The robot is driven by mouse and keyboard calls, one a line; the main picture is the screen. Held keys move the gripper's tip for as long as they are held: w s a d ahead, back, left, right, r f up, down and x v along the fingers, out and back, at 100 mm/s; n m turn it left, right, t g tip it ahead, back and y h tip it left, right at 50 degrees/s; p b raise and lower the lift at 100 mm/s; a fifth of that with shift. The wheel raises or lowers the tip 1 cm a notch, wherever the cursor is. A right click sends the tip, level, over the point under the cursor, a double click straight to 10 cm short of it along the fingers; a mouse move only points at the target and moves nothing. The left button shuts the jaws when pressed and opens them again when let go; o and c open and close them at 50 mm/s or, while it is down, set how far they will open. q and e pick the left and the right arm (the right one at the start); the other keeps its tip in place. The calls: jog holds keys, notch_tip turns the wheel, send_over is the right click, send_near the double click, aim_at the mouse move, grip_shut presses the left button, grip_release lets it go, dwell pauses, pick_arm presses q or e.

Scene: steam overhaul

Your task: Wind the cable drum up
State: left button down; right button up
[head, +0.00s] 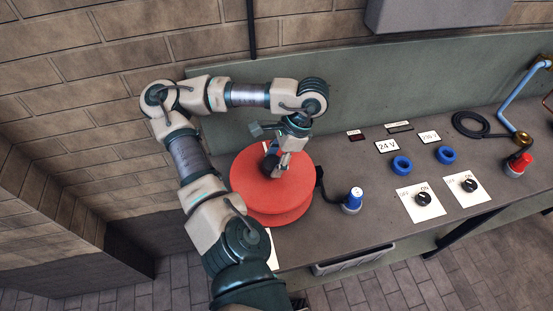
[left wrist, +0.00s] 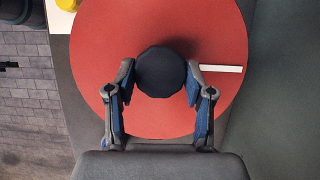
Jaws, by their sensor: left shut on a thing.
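The red cable drum (head: 250,194) lies flat on the bench at its left end. In the left wrist view its round red top (left wrist: 170,115) fills the middle, with a white stripe (left wrist: 222,69) to the right of a dark round knob (left wrist: 161,72). My left gripper (head: 281,166) is above the drum, and in the left wrist view its fingers (left wrist: 160,80) are shut on the knob from both sides. A black cable (head: 319,184) leaves the drum's right side and runs to a blue-topped plug (head: 354,198). My right gripper is in neither view.
The grey bench (head: 370,228) carries two blue rings (head: 401,166), (head: 446,154), two OFF/ON switches (head: 423,199), (head: 470,185) and a red-topped connector (head: 520,163). A coiled black hose (head: 475,124) and a blue pipe (head: 521,88) are at the right. A green panel (head: 380,80) stands behind.

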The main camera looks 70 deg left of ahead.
pick_arm(q)
jog(key=shift+a+r, duration=0.1)
jog(key=shift+r, duration=0.05)
dwell(0.3)
jog(key=shift+c, duration=2.4)
grip_release()
jog(key=shift+s, duration=0.1)
jog(key=shift+o, duration=0.3)
jog(key=shift+s, duration=0.1)
jog(key=v, duration=1.1)
jog(key=shift+w+r, duration=0.25)
jog(key=shift+r, duration=0.1)
jog(key=shift+a, duration=0.1)
